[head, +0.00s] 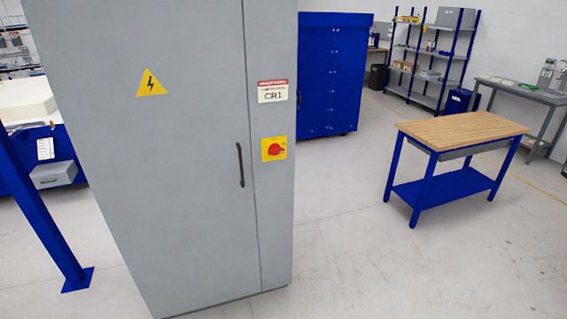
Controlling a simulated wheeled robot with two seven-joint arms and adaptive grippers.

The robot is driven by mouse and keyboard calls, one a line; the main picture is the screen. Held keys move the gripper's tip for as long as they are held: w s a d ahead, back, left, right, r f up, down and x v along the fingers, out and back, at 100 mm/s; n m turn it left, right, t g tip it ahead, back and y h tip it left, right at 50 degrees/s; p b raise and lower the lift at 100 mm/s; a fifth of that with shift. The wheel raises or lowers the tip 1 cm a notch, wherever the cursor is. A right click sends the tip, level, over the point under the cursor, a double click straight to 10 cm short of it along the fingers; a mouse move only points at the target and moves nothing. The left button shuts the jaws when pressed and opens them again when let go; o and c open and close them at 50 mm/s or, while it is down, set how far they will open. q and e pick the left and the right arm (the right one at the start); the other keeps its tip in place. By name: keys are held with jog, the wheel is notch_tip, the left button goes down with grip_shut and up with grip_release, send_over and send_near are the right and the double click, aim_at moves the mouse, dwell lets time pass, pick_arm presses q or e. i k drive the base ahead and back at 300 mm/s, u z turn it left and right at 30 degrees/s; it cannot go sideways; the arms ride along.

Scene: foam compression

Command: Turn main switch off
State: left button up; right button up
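The main switch (275,149) is a red rotary knob on a yellow square plate. It sits on the right-hand strip of the front of a tall grey electrical cabinet (190,190), below a label reading CR1 (272,92). The knob's exact position is too small to tell. The cabinet door is shut and has a dark vertical handle (240,165) left of the switch. A yellow warning triangle (151,84) is on the door. Neither of my grippers is in view.
A wooden-topped blue workbench (465,130) stands at the right. A large blue cabinet (333,75) and metal shelving (432,55) are behind. A blue post (40,205) stands left of the grey cabinet. The floor (370,265) right of the grey cabinet is clear.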

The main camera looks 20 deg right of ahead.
aim_at(274, 150)
jog(key=z, duration=0.45)
jog(key=i, duration=0.45)
jog(key=z, duration=0.3)
